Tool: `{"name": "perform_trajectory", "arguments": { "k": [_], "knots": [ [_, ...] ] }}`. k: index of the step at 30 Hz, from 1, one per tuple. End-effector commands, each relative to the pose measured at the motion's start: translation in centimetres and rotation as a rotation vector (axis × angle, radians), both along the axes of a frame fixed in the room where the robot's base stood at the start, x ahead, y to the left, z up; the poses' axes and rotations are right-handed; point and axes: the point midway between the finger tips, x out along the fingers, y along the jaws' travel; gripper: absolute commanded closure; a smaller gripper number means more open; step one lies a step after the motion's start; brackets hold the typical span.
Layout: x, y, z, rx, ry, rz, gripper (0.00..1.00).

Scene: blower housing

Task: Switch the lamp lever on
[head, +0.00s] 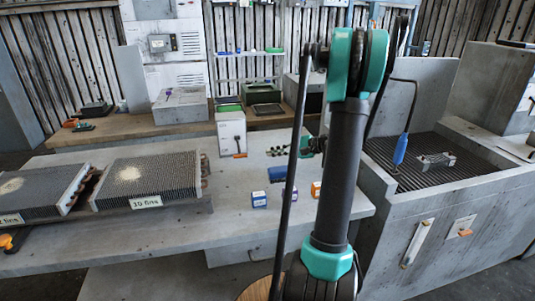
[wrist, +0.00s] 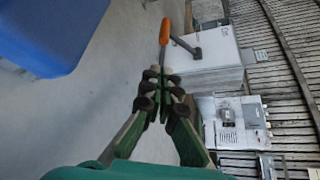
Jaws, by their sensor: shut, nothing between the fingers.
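A lever with an orange handle (wrist: 165,31) and a dark arm is on the front of a white box (wrist: 212,62) in the wrist view. In the head view the lever (head: 238,146) sits low on the face of the white box (head: 230,125) on the grey table. No label naming the lamp is readable. My gripper (wrist: 163,74) is shut and empty, its tips apart from the lever and pointing toward it. In the head view my gripper (head: 308,145) is right of the box, partly hidden behind my arm.
A large blue object (wrist: 45,35) is close at the upper left of the wrist view. On the table (head: 240,225), finned blocks (head: 145,180) stand left and a small blue-and-white box (head: 259,199) stands near the middle. A grey basin (head: 368,180) is at right.

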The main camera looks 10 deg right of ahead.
Motion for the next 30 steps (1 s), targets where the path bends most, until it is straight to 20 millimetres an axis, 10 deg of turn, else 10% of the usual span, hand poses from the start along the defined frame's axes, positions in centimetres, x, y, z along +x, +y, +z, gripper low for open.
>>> {"name": "perform_trajectory", "arguments": {
  "k": [13, 30],
  "knots": [
    [3.0, 6.3, -2.0, 0.0, 0.0, 0.004, 1.0],
    [3.5, 7.2, -2.3, 0.0, 0.001, 0.0, 1.0]
  ]
}}
